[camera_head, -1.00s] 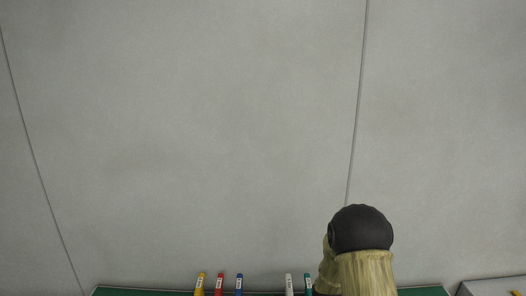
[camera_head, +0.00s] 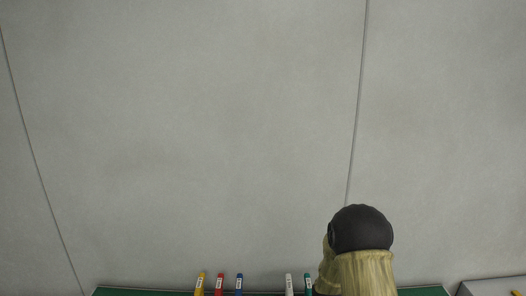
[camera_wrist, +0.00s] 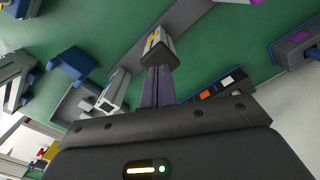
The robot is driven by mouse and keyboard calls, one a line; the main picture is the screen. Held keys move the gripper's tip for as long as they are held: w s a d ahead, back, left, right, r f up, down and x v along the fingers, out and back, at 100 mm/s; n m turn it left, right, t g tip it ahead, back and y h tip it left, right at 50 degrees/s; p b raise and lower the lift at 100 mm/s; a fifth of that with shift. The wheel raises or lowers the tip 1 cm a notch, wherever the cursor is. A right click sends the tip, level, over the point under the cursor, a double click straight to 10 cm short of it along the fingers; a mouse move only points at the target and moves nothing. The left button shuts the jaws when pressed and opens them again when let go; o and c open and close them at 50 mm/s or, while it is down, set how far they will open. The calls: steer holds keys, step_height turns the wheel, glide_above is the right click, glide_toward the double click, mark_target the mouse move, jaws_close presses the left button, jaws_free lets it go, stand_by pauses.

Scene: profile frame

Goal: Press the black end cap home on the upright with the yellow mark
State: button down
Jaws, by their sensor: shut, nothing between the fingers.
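In the wrist view, my gripper (camera_wrist: 158,72) has its two fingers together and empty. That end has dark parts, but I cannot tell how far the black end cap is seated. The fingertips overlap the upright in the picture; I cannot tell whether they touch. Another grey upright (camera_wrist: 117,88) with a square dark-edged end stands to the left. The head view shows neither the gripper nor the uprights.
A green work surface (camera_wrist: 112,30) lies below. A blue bracket-like part (camera_wrist: 72,66) is at left, and a dark block with orange and white marks (camera_wrist: 222,86) is at right. A grey-blue fixture (camera_wrist: 297,45) stands at far right. Several coloured pens (camera_head: 220,284) line the head view's bottom edge.

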steer(key=shift+f+b, duration=0.6)
steer(key=shift+f, duration=0.3)
stand_by(0.8)
steer(key=shift+r+p, duration=2.5)
steer(key=shift+r, duration=1.1)
steer(key=s+a+r+n+t+b, duration=0.1)
steer(key=s+r+n+b, duration=0.5)
steer(key=s+r, duration=0.6)
steer(key=s+t, duration=0.1)
steer(key=s, duration=0.2)
steer(key=shift+t, duration=0.3)
